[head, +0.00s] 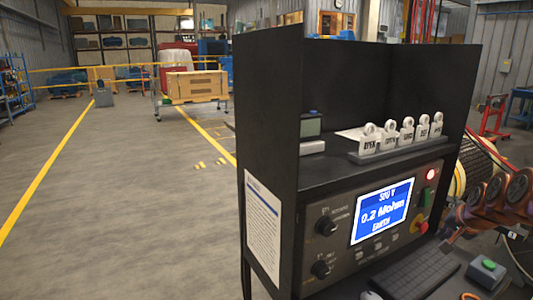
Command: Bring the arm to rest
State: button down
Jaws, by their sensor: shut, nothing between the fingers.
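I do not see my arm or my gripper in the head view. A dark test console (270,140) with tall side and back panels fills the right half of the picture. Its lit blue screen (382,212) reads "0.2 Mohm", with smaller lines above and below that are hard to read. A row of several white tags with rings (406,137) stands on a grey rail on the console shelf.
A keyboard (418,272) and a green button box (487,270) lie in front of the console. Round copper-coloured parts (494,193) stand close at the right edge. A trolley with a wooden crate (196,86) stands farther back. The floor (120,200) at left is clear.

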jog(key=s+a+n+g+y+p, duration=0.1)
jog(key=s+a+n, duration=0.1)
jog(key=s+a, duration=0.45)
jog(key=s+a+n+g, duration=0.2)
jog(key=s+a, duration=0.1)
jog(key=a, duration=0.6)
jog(key=s+a+n+g+y+p, duration=0.15)
jog(key=s+a, duration=0.25)
jog(key=a, duration=0.4)
jog(key=s+a+f+n+g, duration=0.1)
jog(key=s+a+n+g, duration=0.1)
jog(key=s, duration=1)
jog(key=s+a+f+n+g+h+p, duration=0.1)
jog(key=s+a+n+g, duration=0.1)
jog(key=s, duration=1.1)
jog(key=a+g, duration=0.1)
jog(key=a, duration=0.1)
jog(key=shift+s+a+n+p, duration=0.2)
jog(key=shift+a+n+p, duration=0.1)
jog(key=shift+a+n, duration=0.05)
jog(key=shift+a, duration=0.2)
